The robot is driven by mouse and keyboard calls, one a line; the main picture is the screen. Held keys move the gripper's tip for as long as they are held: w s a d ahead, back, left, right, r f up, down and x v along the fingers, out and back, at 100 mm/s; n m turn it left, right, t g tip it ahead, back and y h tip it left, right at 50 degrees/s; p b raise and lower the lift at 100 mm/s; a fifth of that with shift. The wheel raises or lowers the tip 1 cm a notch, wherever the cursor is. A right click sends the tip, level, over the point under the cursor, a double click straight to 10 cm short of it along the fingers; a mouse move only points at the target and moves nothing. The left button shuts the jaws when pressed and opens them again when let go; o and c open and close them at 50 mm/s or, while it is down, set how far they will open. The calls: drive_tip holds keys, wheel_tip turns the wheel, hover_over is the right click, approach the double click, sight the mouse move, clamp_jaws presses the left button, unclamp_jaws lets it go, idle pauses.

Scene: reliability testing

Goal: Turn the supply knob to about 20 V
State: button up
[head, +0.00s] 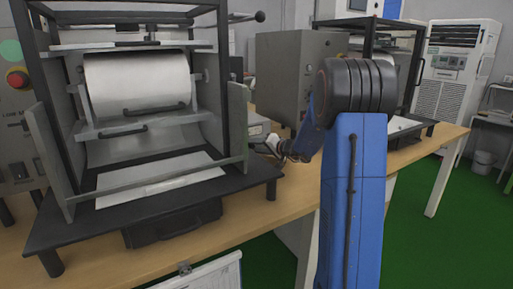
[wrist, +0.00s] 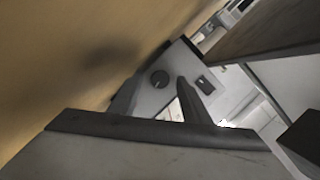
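The supply knob (wrist: 160,78) is a small dark round dial on a pale grey panel (wrist: 155,98) in the wrist view. Its setting is too small to read. A small dark switch or socket (wrist: 204,85) sits to its right on the same panel. My gripper (wrist: 158,90) is open, with one dark finger on each side of the knob in the picture; no contact shows, and the remaining gap is unclear. In the head view my gripper (head: 268,147) is beside the right edge of the drum machine, and the knob cannot be made out there.
The drum machine (head: 262,176) with its black frame stands on the wooden table (head: 285,215) at left. A large grey box (head: 290,75) and a second black-framed machine (head: 425,130) stand behind my arm. Green floor lies right.

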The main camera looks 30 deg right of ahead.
drive_tip(key=v, duration=1.7)
drive_tip(key=shift+s, duration=0.25)
